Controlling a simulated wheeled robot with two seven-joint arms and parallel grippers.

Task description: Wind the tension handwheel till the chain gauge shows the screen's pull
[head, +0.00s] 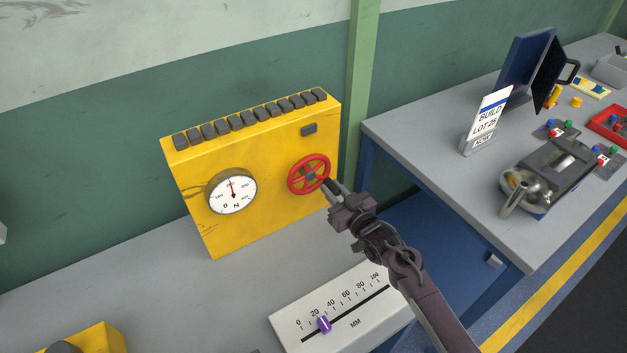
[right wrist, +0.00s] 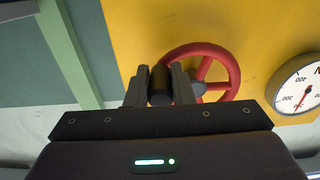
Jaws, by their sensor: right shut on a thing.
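The red tension handwheel (head: 296,182) is on the front of a yellow box (head: 265,215), and it also shows in the right wrist view (right wrist: 235,75). My right gripper (head: 329,185) is at the wheel's right side. In the right wrist view its fingers (right wrist: 160,90) are shut on the wheel's dark crank knob (right wrist: 159,78). The round white chain gauge (head: 232,199), marked in N, is left of the wheel. Its red needle points nearly straight up, near the middle of the scale. A dark screen (head: 524,68) on the right bench is turned away, so its figure cannot be read. My left gripper is not in view.
A white MM scale (head: 290,318) with a purple slider (head: 324,325) lies in front of the box.

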